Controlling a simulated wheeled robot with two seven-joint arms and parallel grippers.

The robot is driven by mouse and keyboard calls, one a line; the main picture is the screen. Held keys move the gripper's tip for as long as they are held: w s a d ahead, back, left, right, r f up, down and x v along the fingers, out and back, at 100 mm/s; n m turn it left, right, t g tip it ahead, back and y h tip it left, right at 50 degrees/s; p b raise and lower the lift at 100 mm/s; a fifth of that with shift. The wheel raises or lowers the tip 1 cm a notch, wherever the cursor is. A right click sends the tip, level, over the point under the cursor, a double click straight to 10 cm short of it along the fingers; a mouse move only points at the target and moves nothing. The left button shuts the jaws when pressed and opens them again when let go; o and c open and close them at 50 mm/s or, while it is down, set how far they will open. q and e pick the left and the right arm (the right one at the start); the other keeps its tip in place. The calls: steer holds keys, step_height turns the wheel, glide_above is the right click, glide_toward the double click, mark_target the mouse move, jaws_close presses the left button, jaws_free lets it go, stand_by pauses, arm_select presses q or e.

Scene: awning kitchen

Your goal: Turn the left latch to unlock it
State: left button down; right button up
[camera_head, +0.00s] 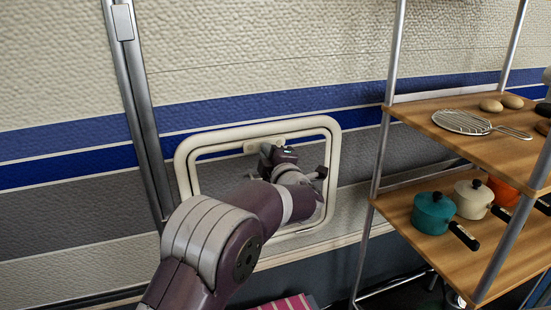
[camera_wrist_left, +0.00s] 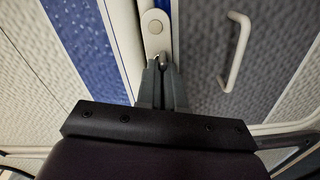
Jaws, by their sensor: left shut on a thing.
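The hatch (camera_head: 333,150) is a rounded, cream-framed panel in the trailer wall. A cream latch plate (camera_head: 278,139) sits at its top edge, partly hidden by my left gripper (camera_head: 266,156). In the left wrist view, the rounded latch plate (camera_wrist_left: 155,27) with a round dot lies just beyond the fingertips. My left gripper (camera_wrist_left: 162,66) is shut there, its fingers close together on the near end of the latch. The exact contact is small and partly hidden by the fingers. My right gripper is in neither view.
A pale bar handle (camera_wrist_left: 236,52) stands out from the hatch panel beside the gripper. A metal-framed shelf (camera_head: 430,187) with pots, a strainer and egg-like objects stands close on the right. A vertical metal rail (camera_head: 138,95) runs up the wall on the left.

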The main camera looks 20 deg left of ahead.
arm_select(q)
steer(key=shift+r+n+b, duration=0.45)
steer(key=shift+n+b, duration=0.15)
steer(key=shift+n, duration=0.3)
steer(key=c, duration=1.4)
jaws_free()
steer(key=shift+w+d, duration=0.1)
steer(key=shift+o, duration=0.7)
steer(key=p+v, duration=0.3)
steer(key=v, duration=0.9)
steer(key=shift+s+d+f, duration=0.2)
steer(key=shift+d, duration=0.1)
